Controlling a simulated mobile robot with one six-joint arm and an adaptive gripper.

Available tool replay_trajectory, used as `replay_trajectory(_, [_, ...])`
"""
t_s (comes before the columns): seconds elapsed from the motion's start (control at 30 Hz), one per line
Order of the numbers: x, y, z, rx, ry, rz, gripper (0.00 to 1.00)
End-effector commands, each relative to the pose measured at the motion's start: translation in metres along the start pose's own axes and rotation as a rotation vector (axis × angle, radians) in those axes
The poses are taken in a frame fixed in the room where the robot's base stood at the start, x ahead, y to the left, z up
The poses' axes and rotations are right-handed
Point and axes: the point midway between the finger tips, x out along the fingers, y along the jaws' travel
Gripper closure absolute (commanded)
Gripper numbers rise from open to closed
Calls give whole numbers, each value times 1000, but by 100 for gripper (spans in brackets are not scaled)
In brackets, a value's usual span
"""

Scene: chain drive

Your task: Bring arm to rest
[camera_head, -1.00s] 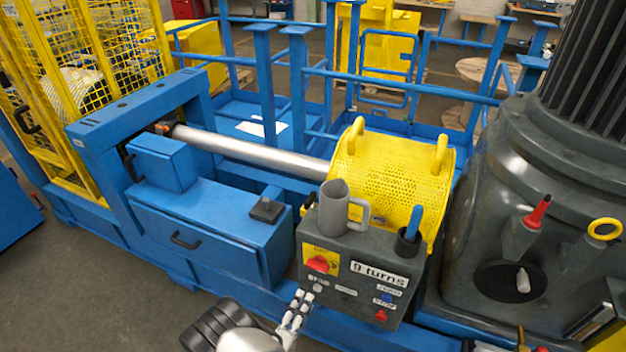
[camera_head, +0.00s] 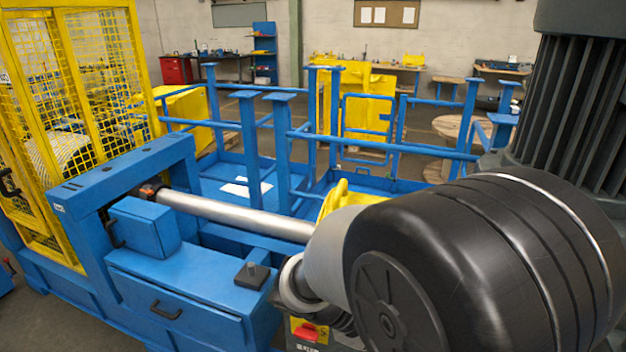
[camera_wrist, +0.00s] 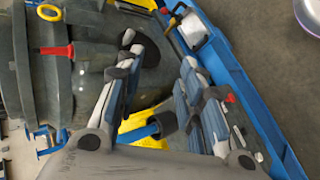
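My gripper (camera_wrist: 158,62) shows in the wrist view with its two fingers spread apart and nothing between the tips. It hangs beside the dark grey motor housing (camera_wrist: 85,75), whose red-handled lever (camera_wrist: 55,50) is left of the fingers. Beyond the fingers is a blue-handled thing (camera_wrist: 140,133) in a dark cup (camera_wrist: 163,123), apparently not gripped. In the head view my arm fills the lower right foreground, and the gripper itself is hidden there.
The blue machine frame (camera_head: 190,310) with its steel shaft (camera_head: 235,215) lies left of my arm. My arm hides most of the yellow perforated guard (camera_head: 345,197) and the control box (camera_head: 305,332). A yellow mesh cage (camera_head: 75,90) stands left. Blue railings (camera_head: 250,150) stand behind.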

Motion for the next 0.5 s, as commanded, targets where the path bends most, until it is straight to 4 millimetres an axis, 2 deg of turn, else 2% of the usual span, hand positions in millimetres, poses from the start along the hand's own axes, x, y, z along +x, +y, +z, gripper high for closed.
replay_trajectory(0.03, [-3,12,17,32,-11,-74,65])
replay_trajectory(0.2, [-15,26,68,102,-8,-328,65])
replay_trajectory(0.4, [-39,30,113,200,104,-593,65])
replay_trajectory(0.5, [-53,29,128,252,195,-696,65])
